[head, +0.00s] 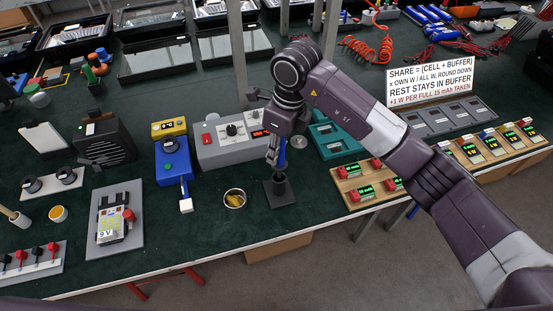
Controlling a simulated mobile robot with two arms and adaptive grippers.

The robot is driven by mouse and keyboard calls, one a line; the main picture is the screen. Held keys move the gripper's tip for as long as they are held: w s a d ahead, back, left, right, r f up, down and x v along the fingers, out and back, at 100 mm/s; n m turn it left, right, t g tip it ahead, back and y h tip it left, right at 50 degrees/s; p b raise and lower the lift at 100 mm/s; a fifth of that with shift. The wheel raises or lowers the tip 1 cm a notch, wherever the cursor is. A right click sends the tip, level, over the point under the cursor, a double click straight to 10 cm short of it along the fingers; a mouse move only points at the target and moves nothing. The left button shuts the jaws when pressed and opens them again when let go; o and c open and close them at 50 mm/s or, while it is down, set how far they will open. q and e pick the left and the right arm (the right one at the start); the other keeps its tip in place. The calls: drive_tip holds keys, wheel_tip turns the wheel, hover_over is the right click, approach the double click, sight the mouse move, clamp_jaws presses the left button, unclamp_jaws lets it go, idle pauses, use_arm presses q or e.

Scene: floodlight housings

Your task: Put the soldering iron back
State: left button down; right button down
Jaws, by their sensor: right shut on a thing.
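The soldering iron (282,153) shows as a blue handle, upright, between the fingers of my right gripper (274,155). The gripper points down and is shut on it. The iron's lower end is hidden at the top of a small black stand (280,190) on the green mat. I cannot tell how deep it sits in the stand. The grey station (230,138) with knobs and a red display is left of the gripper. My left gripper is not in view.
A small cup with yellow filling (235,198) stands left of the black stand. A blue and yellow device (173,155) is further left. A teal tray (335,138) and red-green modules (347,170) lie to the right. The table's front edge is close to the stand.

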sight(277, 165)
drive_tip(key=shift+f, duration=0.55)
wheel_tip(277, 165, down, 4)
drive_tip(key=shift+p, duration=0.5)
drive_tip(key=shift+f, duration=0.1)
drive_tip(key=shift+f+b, duration=0.25)
drive_tip(key=shift+b, duration=0.15)
drive_tip(key=c, duration=1.8)
unclamp_jaws()
drive_tip(key=shift+r, duration=0.15)
